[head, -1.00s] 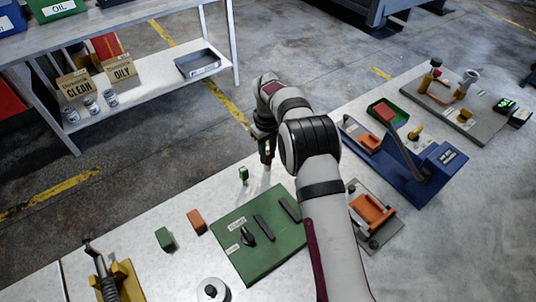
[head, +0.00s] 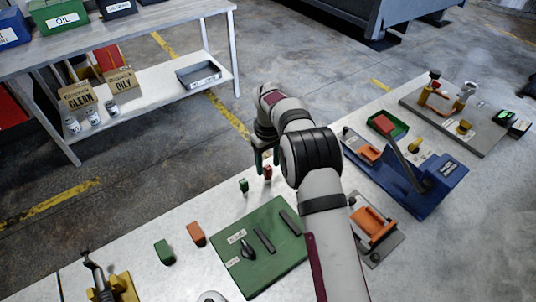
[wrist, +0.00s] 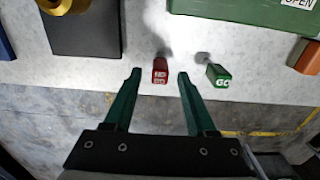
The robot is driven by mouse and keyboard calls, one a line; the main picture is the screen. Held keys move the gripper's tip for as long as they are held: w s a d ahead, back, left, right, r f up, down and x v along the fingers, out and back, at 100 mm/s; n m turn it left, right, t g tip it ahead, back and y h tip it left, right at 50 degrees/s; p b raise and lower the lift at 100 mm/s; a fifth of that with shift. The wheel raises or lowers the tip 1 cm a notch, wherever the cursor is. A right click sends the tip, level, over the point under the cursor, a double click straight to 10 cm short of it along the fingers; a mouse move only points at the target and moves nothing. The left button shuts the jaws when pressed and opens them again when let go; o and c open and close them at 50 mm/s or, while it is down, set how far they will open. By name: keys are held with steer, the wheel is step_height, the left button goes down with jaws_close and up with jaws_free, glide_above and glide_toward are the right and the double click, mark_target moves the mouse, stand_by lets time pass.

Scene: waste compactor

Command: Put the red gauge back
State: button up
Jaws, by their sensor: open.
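The red gauge (head: 267,172) is a small red block standing on the pale bench top near its far edge. In the wrist view it (wrist: 160,70) shows white lettering and appears between the fingertips, ahead of them. A matching green gauge (head: 244,185) stands to its left in the head view; in the wrist view it (wrist: 218,75) reads "GO". In the head view my gripper (head: 264,155) is just beyond and above the red gauge, partly hidden by my arm.
A green plate (head: 260,262) with dark bars lies nearer on the bench. Green (head: 164,252) and orange (head: 197,234) blocks sit left of it. A blue fixture (head: 425,190) and an orange clamp unit (head: 372,230) stand right. Bench around the gauges is clear.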

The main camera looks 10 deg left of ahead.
mark_target(268, 167)
step_height(268, 167, up, 10)
steer(key=s+d+r+m, duration=0.5)
steer(key=s+d+r, duration=0.3)
steer(key=s+r, duration=0.15)
steer(key=s+d+f+m, duration=0.1)
steer(key=s+d+m, duration=0.1)
steer(key=s, duration=0.7)
steer(key=s+d+f+m+y, duration=0.1)
steer(key=s+d+m, duration=0.2)
steer(key=s, duration=0.6)
steer(key=s+d+f+m, duration=0.2)
steer(key=s+d+m, duration=0.1)
steer(key=s, duration=0.6)
steer(key=shift+s+m+y, duration=0.25)
steer(key=shift+m+y, duration=0.15)
steer(key=shift+m, duration=0.4)
